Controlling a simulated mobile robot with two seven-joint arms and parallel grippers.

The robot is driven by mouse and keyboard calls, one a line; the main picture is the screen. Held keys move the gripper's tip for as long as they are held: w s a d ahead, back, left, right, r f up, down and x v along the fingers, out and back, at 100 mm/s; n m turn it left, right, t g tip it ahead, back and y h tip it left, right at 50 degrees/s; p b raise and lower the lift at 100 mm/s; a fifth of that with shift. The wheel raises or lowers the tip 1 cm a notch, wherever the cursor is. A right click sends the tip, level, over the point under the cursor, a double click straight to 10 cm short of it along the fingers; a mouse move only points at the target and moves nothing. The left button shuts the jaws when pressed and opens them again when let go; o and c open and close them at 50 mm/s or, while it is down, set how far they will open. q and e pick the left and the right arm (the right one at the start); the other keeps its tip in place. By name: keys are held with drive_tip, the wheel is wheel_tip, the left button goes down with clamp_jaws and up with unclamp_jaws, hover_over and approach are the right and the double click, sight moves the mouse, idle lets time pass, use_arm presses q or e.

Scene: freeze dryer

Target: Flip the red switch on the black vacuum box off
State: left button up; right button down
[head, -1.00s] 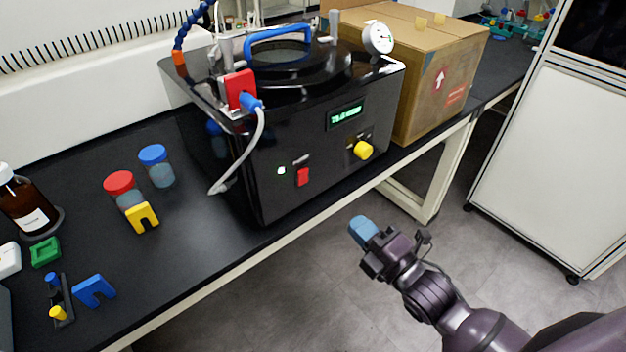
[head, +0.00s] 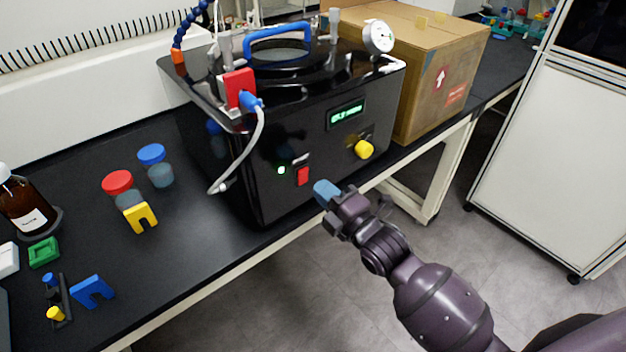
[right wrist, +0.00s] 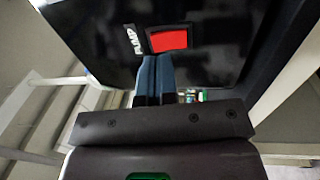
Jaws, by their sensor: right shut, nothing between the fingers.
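The black vacuum box (head: 290,140) stands on the black bench, its front panel facing me. In the right wrist view the red switch (right wrist: 168,40) lies just beyond the fingertips, beside a "PUMP" label (right wrist: 134,41). My right gripper (head: 322,188) is shut and empty, its blue fingertips just right of and slightly below the switch in the head view. The fingers (right wrist: 153,75) also show in the right wrist view; contact cannot be told. My left gripper is not in view.
A yellow knob (head: 364,149) and lit display (head: 346,115) are on the same panel. A white hose (head: 243,155) hangs at its left. A cardboard box (head: 425,75) stands to the right. Jars with a red lid (head: 117,182) and blue lid (head: 151,154) stand left.

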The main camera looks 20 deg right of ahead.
sight(306, 173)
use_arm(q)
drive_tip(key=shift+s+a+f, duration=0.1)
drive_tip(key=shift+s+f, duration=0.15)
use_arm(e)
drive_tip(key=shift+x, duration=1.85)
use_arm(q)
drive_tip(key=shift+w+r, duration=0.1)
